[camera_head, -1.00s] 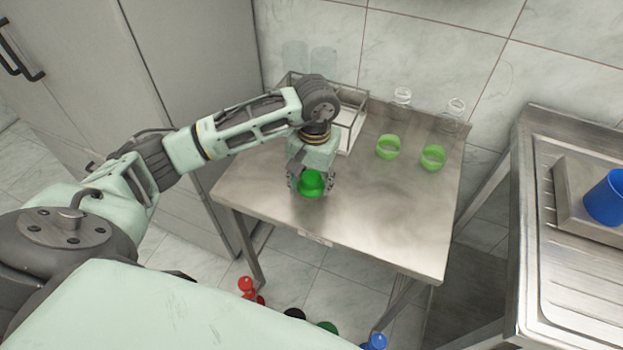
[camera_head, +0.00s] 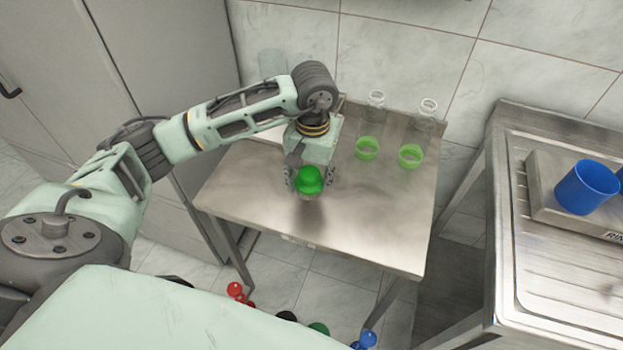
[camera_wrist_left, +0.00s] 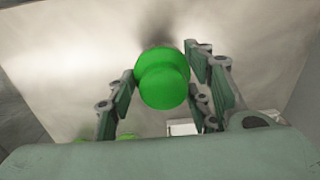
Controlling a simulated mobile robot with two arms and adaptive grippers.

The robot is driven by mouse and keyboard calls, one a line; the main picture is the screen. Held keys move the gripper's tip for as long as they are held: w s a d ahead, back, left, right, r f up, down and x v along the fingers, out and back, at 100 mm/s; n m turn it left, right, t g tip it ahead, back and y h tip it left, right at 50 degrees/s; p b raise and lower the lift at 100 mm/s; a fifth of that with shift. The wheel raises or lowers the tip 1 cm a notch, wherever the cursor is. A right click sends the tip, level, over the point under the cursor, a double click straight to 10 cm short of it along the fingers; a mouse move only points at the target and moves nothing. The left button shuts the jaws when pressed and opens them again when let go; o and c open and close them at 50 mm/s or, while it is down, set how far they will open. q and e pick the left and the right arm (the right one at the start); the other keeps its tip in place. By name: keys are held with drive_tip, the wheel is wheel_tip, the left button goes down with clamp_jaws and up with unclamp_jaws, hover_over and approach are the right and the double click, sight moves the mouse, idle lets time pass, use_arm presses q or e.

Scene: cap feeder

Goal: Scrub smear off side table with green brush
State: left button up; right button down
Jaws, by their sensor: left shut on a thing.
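The green brush (camera_head: 309,179) is held in my left gripper (camera_head: 307,184) over the front left part of the metal side table (camera_head: 360,235). In the left wrist view the green brush (camera_wrist_left: 162,78) shows as a rounded knob between the fingers of my left gripper (camera_wrist_left: 165,85). A dark patch lies beyond it there; I cannot tell if it is shadow or smear. Faint darker marks show on the tabletop. Whether the brush's underside touches the table is hidden. My right gripper is not in view.
A tray is mostly hidden behind my left arm. A steel counter (camera_head: 560,260) with a blue cup (camera_head: 587,187) stands at right. Red, black, green and blue items lie on the floor in front.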

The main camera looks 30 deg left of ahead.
sight(312, 171)
use_arm(q)
drive_tip(key=shift+d+r+p, duration=0.1)
drive_tip(key=shift+r+p, duration=0.5)
drive_tip(key=shift+r, duration=0.95)
